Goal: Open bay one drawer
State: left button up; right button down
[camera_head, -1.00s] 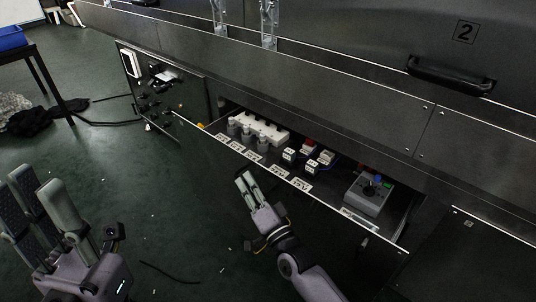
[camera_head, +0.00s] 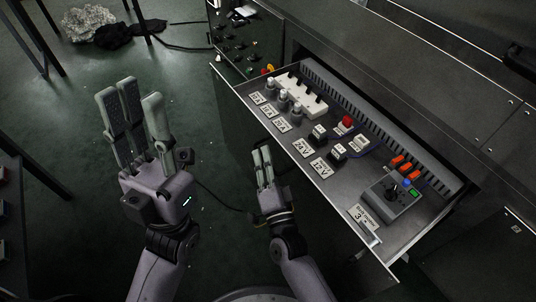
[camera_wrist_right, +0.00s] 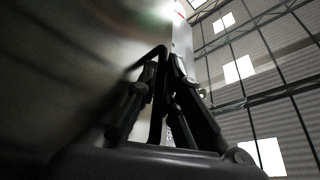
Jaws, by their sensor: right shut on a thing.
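The bay drawer (camera_head: 345,180) stands pulled out of the dark cabinet in the head view, its inside open to view. My right gripper (camera_head: 262,152) is at the outer side of the drawer's front panel. In the right wrist view, its fingers (camera_wrist_right: 165,95) are closed around a black bar handle (camera_wrist_right: 151,54) standing out from a grey metal face. The head view hides this handle. My left gripper (camera_head: 138,95) is open and empty, raised above the floor left of the drawer, with its fingers pointing up and apart.
The drawer holds a white block (camera_head: 303,97), several labelled switches, a red button (camera_head: 346,122) and a grey control box (camera_head: 393,198). A panel with knobs (camera_head: 240,45) adjoins the drawer's far end. Table legs stand at the left. The green floor between is mostly clear.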

jog(key=c, duration=1.8)
grip_release()
jog(key=shift+o, duration=0.4)
jog(key=shift+s, duration=0.1)
jog(key=v, duration=1.2)
jog(key=shift+f, duration=0.1)
